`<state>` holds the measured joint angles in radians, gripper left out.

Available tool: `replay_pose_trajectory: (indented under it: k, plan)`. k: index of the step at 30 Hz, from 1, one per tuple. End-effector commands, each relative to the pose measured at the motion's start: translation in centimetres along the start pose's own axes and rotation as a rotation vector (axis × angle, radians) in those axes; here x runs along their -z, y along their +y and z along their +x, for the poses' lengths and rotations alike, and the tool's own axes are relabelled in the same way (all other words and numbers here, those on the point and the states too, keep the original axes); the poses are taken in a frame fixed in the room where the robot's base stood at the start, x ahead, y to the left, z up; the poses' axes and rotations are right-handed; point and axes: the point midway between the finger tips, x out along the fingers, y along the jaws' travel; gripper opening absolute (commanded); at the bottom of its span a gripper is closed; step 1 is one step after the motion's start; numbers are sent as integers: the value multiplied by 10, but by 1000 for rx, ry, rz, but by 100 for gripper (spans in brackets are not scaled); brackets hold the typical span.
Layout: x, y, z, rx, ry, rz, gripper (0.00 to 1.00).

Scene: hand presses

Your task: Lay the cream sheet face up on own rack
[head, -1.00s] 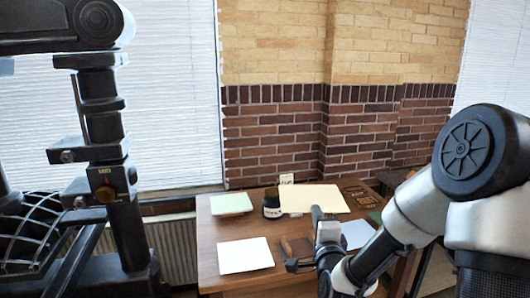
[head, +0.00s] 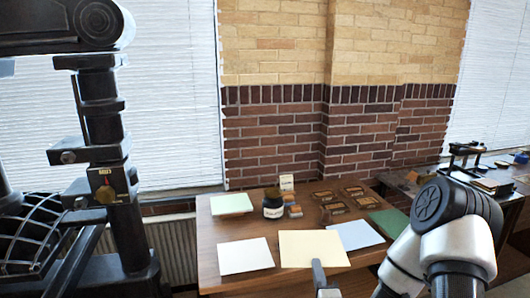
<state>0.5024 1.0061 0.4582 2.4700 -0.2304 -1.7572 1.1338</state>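The cream sheet (head: 309,246) is flat and level at the front middle of the wooden table, between a white sheet (head: 245,256) and a pale blue sheet (head: 357,235). My gripper (head: 318,268) is at the middle of its near edge, with a finger seen edge-on over that edge. The gripper seems shut on the sheet, since both have moved together. I cannot tell whether the sheet touches the table or hangs just above it. No rack for it can be made out; the sheet covers what is beneath.
The table (head: 208,240) also holds a pale green sheet (head: 231,204), a dark ink jar (head: 273,204), a small card (head: 286,183), several brown blocks (head: 338,207) and a dark green sheet (head: 391,221). A black press (head: 110,200) stands left. Another bench (head: 512,178) is at right.

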Motion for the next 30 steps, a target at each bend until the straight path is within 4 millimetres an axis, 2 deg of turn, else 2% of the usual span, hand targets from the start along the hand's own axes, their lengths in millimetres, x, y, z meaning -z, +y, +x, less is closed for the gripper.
replay_pose_trajectory:
  k: [8, 30]
  plan:
    - [0, -5, 6, 3, 0, 0, 0]
    - [0, -34, 58, 3, 1, -1, 0]
